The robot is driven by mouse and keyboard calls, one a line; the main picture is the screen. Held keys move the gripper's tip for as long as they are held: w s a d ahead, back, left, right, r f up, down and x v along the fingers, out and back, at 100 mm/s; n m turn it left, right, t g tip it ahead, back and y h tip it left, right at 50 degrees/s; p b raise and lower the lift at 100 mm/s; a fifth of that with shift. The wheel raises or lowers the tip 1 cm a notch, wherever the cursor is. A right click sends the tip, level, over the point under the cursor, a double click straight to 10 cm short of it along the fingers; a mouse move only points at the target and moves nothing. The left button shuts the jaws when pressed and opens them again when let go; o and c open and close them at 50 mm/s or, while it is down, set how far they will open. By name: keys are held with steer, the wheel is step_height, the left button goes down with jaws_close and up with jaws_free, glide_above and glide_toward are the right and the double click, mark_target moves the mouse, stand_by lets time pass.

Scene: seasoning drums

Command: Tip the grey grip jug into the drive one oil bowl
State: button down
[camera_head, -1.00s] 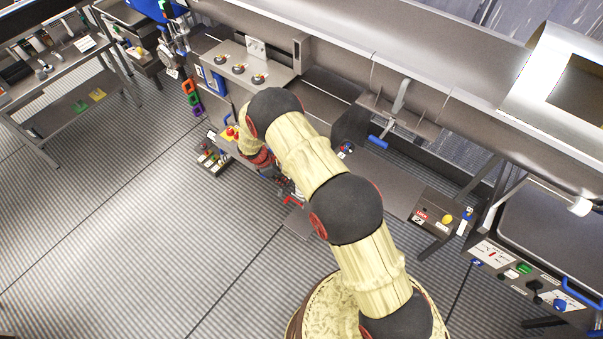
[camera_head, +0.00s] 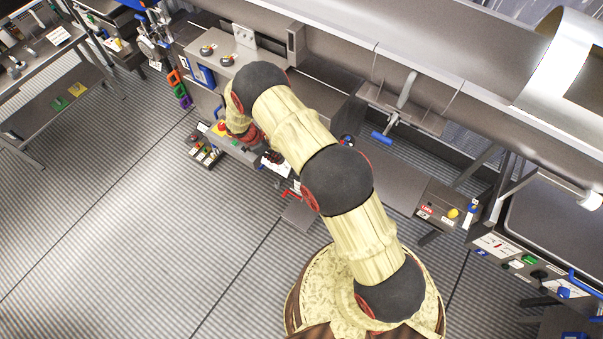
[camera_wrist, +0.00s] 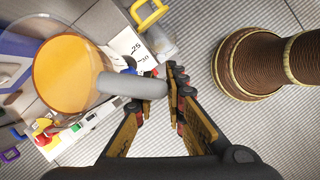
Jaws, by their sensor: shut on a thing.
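The jug (camera_wrist: 75,75) shows large in the wrist view at the left, clear-walled with orange liquid inside. Its grey grip (camera_wrist: 130,86) reaches right, into my gripper (camera_wrist: 172,88). My gripper is shut on the grey grip, with the dark fingers below and right of the jug. In the head view the jug cannot be made out, and my arm hides most of the area around the gripper. I cannot tell which thing is the drive one oil bowl.
A grey cabinet top carries small round dark fittings (camera_head: 207,50). A panel with red and yellow buttons (camera_head: 222,128) is beside my forearm. A red handle (camera_head: 290,195) and blue handle (camera_head: 381,137) stick out. The ribbed floor (camera_head: 100,230) at left is clear.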

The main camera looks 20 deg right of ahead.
steer(key=shift+s+d+f+t+y, duration=0.15)
steer(key=shift+d+f+t+y, duration=0.05)
steer(key=shift+t+y, duration=0.1)
steer(key=shift+f+t+y, duration=0.3)
steer(key=shift+f, duration=0.15)
steer(key=shift+d+b, duration=0.15)
steer(key=shift+b, duration=0.15)
steer(key=t+y+b, duration=0.1)
steer(key=b, duration=0.2)
steer(key=t+y+b, duration=0.1)
steer(key=b, duration=0.1)
steer(key=shift+s+d+f+m+b, duration=0.2)
steer(key=shift+s+m+b, duration=0.1)
steer(key=shift+b, duration=0.1)
steer(key=shift+f+y+b, duration=0.2)
steer(key=shift+y+b, duration=0.1)
steer(key=shift+b, duration=0.7)
steer(key=shift+s+d+r+t+y+b, duration=0.2)
steer(key=shift+t+y+b, duration=0.2)
steer(key=shift+b, duration=0.8)
steer(key=shift+s+d+r+t+y+b, duration=0.15)
steer(key=shift+t+y+b, duration=0.25)
steer(key=shift+b, duration=0.8)
